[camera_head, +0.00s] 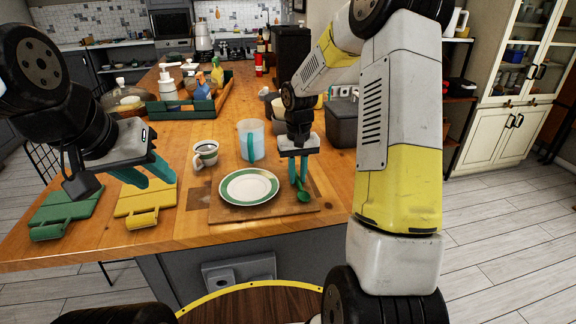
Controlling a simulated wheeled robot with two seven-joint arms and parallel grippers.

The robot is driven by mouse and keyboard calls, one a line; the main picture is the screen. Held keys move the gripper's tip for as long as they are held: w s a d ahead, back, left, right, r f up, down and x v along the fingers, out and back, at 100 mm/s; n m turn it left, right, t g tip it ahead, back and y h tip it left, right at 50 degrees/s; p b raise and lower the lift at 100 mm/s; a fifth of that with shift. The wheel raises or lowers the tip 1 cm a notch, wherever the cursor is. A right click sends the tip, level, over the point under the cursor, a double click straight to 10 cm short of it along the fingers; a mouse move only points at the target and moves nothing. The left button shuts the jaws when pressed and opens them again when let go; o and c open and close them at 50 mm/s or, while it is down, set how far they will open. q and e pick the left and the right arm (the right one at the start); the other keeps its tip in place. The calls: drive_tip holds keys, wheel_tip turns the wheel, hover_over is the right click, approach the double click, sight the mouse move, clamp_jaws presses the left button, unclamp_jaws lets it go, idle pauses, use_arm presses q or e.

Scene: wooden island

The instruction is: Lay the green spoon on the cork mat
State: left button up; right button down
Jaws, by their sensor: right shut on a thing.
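The green spoon (304,196) is in my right gripper (298,178), bowl end low, over the right part of the cork mat (285,209). My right gripper points down and is shut on it; whether the spoon touches the mat I cannot tell. The mat is a flat brown sheet near the front edge of the island. A white plate with a green rim (248,187) sits on its left and middle part. My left gripper (158,184) is open and empty above the yellow board at the left.
A yellow board (146,208) and a green board (62,212) lie at the left. A patterned cup (205,154) and a clear bluish mug (251,141) stand behind the plate. A green-edged crate of bottles (181,109) and a grey bin (342,123) are farther back.

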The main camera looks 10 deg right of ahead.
sight(297, 178)
drive_tip(key=shift+f, duration=0.15)
drive_tip(key=c, duration=1.3)
unclamp_jaws()
wheel_tip(297, 178, up, 12)
drive_tip(key=s+a+r+t, duration=0.1)
drive_tip(key=s+r+t, duration=0.2)
drive_tip(key=s+r, duration=0.75)
drive_tip(key=s+a+f+t+y, duration=0.1)
drive_tip(key=s+t+y, duration=0.1)
drive_tip(key=s, duration=1.1)
drive_tip(key=shift+s+f+t, duration=0.25)
drive_tip(key=shift+s+t, duration=0.15)
drive_tip(key=shift+t, duration=0.2)
